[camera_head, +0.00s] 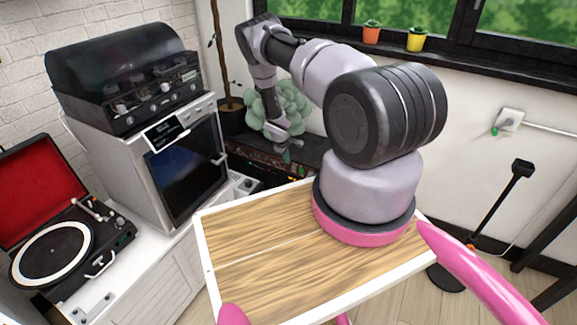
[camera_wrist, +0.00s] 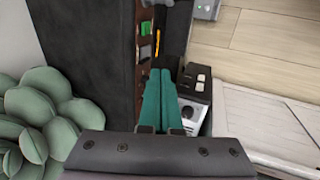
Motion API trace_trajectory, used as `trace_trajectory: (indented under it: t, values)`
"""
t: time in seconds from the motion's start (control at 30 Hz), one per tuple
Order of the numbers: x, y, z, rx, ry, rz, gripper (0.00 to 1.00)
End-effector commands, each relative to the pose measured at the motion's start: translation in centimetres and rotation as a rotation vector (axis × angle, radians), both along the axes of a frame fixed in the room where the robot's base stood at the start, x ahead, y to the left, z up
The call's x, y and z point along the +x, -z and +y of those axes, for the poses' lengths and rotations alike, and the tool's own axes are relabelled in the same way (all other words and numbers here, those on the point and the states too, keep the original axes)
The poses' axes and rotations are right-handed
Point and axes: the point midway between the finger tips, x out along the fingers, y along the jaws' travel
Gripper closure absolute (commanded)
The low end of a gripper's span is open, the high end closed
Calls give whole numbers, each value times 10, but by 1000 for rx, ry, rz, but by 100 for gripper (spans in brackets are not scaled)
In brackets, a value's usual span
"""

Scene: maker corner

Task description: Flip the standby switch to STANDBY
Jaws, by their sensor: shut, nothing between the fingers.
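My gripper (camera_head: 287,156) is at the end of my arm, in front of the green succulent and over the dark, low furniture behind the wooden top. In the wrist view its two green fingers (camera_wrist: 158,100) lie side by side, shut and empty. A small dark device (camera_wrist: 194,84) with pale buttons on top and a round part on its front is just right of the fingers. A narrow dark strip with a green part (camera_wrist: 146,28) and an orange part (camera_wrist: 157,42) lies beyond the fingertips. I cannot tell which part is the standby switch, nor its position.
A large succulent (camera_head: 280,108) stands close to my gripper; it also fills the left of the wrist view (camera_wrist: 38,112). An open record player (camera_head: 62,245) is at far left.

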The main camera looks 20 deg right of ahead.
Motion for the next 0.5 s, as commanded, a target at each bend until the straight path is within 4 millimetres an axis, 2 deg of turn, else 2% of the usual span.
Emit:
trace_trajectory:
  t: [0.03, 0.2, 0.5]
  values:
    - [0, -10, 1, 0, 1, -2, 100]
    - [-4, -30, 4, 0, 1, 0, 100]
    - [-5, -36, 5, 0, 0, 1, 100]
